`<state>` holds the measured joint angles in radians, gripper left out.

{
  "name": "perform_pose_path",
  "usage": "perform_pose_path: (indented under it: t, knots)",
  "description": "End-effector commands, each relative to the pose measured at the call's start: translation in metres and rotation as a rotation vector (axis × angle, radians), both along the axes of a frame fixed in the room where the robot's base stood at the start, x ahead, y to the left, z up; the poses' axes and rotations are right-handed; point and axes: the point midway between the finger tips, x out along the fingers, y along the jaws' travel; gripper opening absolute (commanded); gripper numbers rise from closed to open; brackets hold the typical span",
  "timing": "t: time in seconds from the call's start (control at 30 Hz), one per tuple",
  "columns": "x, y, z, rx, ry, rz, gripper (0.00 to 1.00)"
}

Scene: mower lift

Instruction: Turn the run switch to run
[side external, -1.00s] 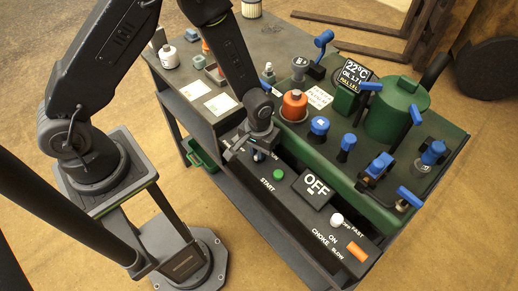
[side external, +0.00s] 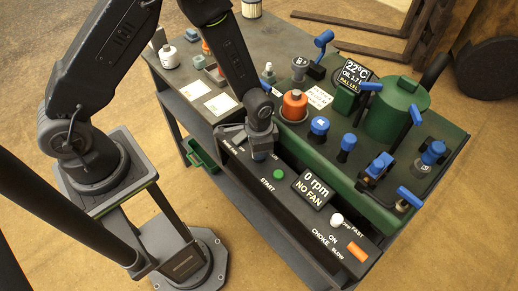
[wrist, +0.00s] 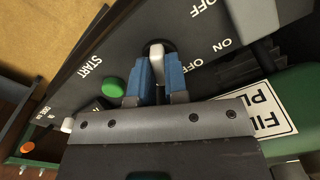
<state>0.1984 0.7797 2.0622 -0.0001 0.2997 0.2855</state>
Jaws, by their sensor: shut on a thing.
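The run switch (wrist: 156,52) is a pale lever on a dark round base in the sloping dark panel. My gripper (wrist: 157,78) is shut on the run switch, with a blue fingertip on each side of it. In the side external view, my gripper (side external: 260,152) is down at the panel's left part and hides the switch. The display (side external: 312,188) on the panel reads "0 rpm NO FAN". Lettering reading OFF and ON shows near the switch in the wrist view.
A green START button (side external: 279,174) sits close to my gripper. A white choke knob (side external: 337,219) and an orange throttle lever (side external: 357,250) are farther right. A green deck with blue handles and an orange-capped part (side external: 294,105) stands behind the panel.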

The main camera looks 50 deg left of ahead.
Motion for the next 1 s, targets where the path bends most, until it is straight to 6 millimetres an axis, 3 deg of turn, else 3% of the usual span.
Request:
perform_pose_path:
  t: [0.63,0.67,0.7,0.9,1.0]
  knots:
    - [0.0,0.0,0.0007,0.0,0.001,-0.059,0.0]
    - [0.0,0.0,0.0007,0.0,0.001,-0.059,0.15]
    - [0.0001,0.0,0.0007,0.0,0.0,-0.059,0.19]
    - [0.0,0.0,0.0004,0.0,0.0,-0.057,0.38]
    - [0.0,0.0,0.0003,0.0,0.0,-0.056,0.39]
